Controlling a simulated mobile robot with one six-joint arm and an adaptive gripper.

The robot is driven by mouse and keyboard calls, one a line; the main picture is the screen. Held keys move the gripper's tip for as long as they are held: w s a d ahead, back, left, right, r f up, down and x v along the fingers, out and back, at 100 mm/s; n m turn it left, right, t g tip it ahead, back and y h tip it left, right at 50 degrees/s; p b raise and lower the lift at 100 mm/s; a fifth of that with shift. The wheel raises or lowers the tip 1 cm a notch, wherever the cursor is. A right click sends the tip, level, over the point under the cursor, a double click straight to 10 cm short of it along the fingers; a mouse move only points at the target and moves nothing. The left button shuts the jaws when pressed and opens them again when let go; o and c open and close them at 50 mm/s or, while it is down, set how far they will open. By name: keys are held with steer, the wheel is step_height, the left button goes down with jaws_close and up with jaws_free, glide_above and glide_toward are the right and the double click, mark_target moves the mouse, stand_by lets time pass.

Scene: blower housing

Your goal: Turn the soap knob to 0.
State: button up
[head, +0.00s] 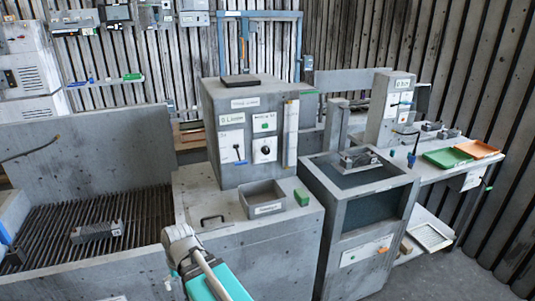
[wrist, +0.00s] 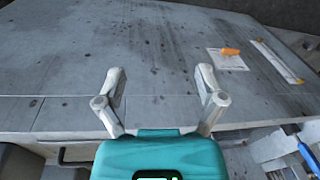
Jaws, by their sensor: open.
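A black round knob (head: 265,150) sits on a white plate on the front of the tall grey cabinet (head: 215,110). Left of it is a second white plate with a dark blue lever (head: 238,155). An orange handle (head: 383,249) is on a white plate low on the front of the grey tank. The lettering is too small to tell which is the soap knob. In the wrist view my gripper (wrist: 161,72) is open and empty, facing a grey stained surface. An orange handle (wrist: 230,51) on a white plate shows right of its fingers, apart from them.
A grey open bin (head: 263,196) and a green block (head: 302,197) stand on the ledge before the cabinet. A slatted grate (head: 150,212) lies at left. Green (head: 446,157) and orange (head: 478,148) trays lie on the right bench. A blue handle (wrist: 308,155) shows at the wrist view's right edge.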

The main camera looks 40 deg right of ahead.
steer(key=w+d+r+m+t+y, duration=0.1)
steer(key=w+d+r+m+t, duration=0.1)
steer(key=w+d+m, duration=0.3)
steer(key=w+d+r+m+t+y+b, duration=0.1)
steer(key=w+d+m+t, duration=0.3)
steer(key=d, duration=0.4)
steer(key=w+d+r+m+t+y, duration=0.1)
steer(key=w+d+r+m+t, duration=0.3)
steer(key=w+d+m, duration=0.2)
steer(key=shift+w+d+m+b, duration=0.35)
steer(key=shift+m+b, duration=0.05)
steer(key=shift+m, duration=0.2)
steer(key=d+r+m+t+h, duration=0.4)
steer(key=d+m, duration=0.4)
steer(key=d, duration=0.6)
steer(key=m+t+h+b, duration=0.15)
steer(key=m+h, duration=0.35)
steer(key=m, duration=0.6)
glide_toward(267, 151)
steer(key=shift+t, duration=0.35)
steer(key=v, duration=0.4)
steer(key=shift+s+a+f, duration=0.15)
steer(key=shift+s+f, duration=0.1)
steer(key=shift+f, duration=0.15)
steer(key=shift+w, duration=0.1)
steer(key=x, duration=1.3)
steer(key=shift+w+r, duration=0.1)
steer(key=shift+w, duration=0.2)
